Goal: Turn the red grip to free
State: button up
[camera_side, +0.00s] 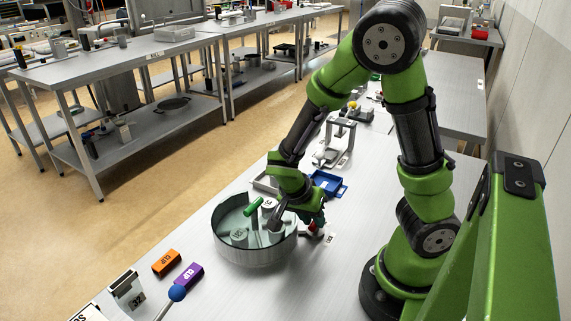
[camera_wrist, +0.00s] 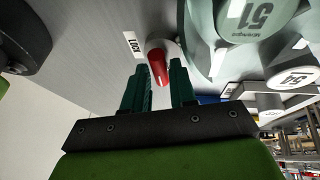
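The red grip (camera_wrist: 159,70) shows in the wrist view as a short red lever on a pale round base, with a label reading LOCK (camera_wrist: 133,44) beside it. My gripper (camera_wrist: 160,78) has its two dark green fingers apart. The near end of the red grip lies between the fingertips in this view, with a gap on each side. In the side view my gripper reaches down at the right rim of the round grey-green drum (camera_side: 256,255). A bit of the red grip (camera_side: 314,229) shows there, mostly hidden by my gripper.
The drum holds a green-handled part (camera_side: 253,206) and numbered pale cylinders, close beside my gripper. A blue tray (camera_side: 328,184) stands behind. Orange (camera_side: 166,263) and purple (camera_side: 189,276) blocks and a blue-knobbed rod (camera_side: 176,293) lie at the front left.

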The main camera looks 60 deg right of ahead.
jog(key=shift+o, duration=1.3)
jog(key=shift+w, duration=0.1)
